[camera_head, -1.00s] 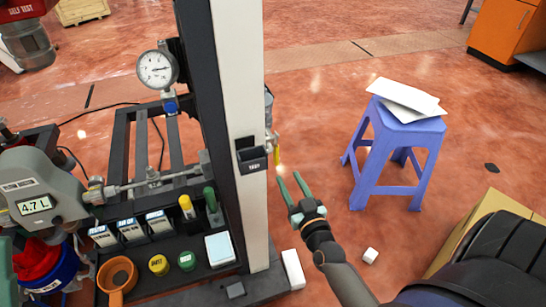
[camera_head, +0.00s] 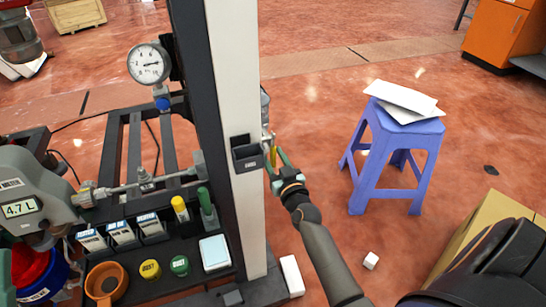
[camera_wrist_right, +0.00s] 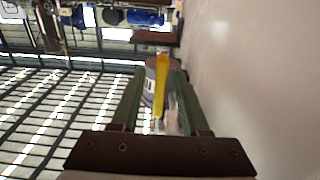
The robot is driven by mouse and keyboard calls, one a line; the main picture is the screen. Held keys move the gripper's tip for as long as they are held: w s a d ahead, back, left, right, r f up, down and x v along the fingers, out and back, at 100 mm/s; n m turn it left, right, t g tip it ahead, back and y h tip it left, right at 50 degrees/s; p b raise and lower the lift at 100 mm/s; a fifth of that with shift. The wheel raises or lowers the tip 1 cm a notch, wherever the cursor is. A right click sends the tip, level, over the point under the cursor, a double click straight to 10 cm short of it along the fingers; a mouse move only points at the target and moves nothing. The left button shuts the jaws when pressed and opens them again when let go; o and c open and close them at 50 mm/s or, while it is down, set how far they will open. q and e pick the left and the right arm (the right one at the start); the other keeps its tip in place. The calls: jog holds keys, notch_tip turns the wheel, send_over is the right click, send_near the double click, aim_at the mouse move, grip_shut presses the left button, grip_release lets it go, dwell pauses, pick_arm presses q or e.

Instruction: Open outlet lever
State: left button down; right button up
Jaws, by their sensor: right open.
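The outlet lever (camera_head: 273,156) is a small yellow handle on the right side of the tall white-and-black column. In the right wrist view the yellow lever (camera_wrist_right: 160,84) hangs lengthwise between my green fingers, in front of a grey metal fitting. My right gripper (camera_head: 277,162) is open, with its fingertips around the lever. In the right wrist view the right gripper (camera_wrist_right: 155,95) shows a finger on each side of it, and I cannot tell whether either touches. My left gripper is not clearly seen; only an unclear green sliver shows at the left edge of the head view.
The column (camera_head: 235,100) stands close beside my right gripper, with a dark labelled box (camera_head: 247,155) on its front. A blue stool (camera_head: 392,145) with papers is to the right. A small white block (camera_head: 371,260) lies on the floor.

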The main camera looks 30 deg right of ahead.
jog(key=shift+c, duration=0.3)
grip_shut()
dwell(1.0)
